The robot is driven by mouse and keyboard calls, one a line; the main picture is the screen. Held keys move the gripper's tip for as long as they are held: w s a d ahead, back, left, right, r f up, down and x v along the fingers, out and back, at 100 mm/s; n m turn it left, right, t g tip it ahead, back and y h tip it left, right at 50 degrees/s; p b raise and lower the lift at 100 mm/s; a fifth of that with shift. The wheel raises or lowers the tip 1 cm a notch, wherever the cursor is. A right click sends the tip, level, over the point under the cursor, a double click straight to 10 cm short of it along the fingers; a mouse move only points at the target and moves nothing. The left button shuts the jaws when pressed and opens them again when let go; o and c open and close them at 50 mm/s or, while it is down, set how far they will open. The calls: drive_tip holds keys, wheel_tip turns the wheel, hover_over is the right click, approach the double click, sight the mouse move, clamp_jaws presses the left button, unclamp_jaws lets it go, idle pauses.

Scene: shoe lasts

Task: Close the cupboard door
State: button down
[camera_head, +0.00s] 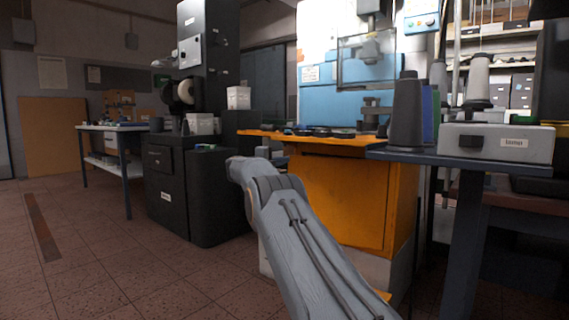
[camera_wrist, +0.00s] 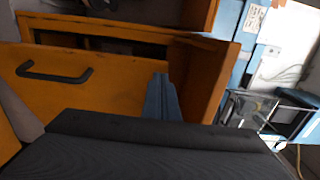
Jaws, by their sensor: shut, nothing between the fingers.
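The orange cupboard (camera_head: 345,200) stands under the blue machine in the head view, partly covered by my arm. In the wrist view, its door (camera_wrist: 95,92) is an orange panel with a black bar handle (camera_wrist: 55,72) at the left. A dark gap (camera_wrist: 110,46) shows between the door's upper edge and the orange frame (camera_wrist: 215,75), so the door looks ajar; how far I cannot tell. My gripper (camera_wrist: 162,82) is shut and empty, its fingers in front of the panel's right part. I cannot tell whether they touch it. The gripper is not visible in the head view.
A blue-grey table (camera_head: 450,158) with a grey box (camera_head: 497,143) and dark cones stands right of the cupboard. A black machine cabinet (camera_head: 190,190) stands to its left, with a workbench (camera_head: 115,140) farther back. The tiled floor at the left front is clear.

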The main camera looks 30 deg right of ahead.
drive_tip(key=shift+a, duration=0.25)
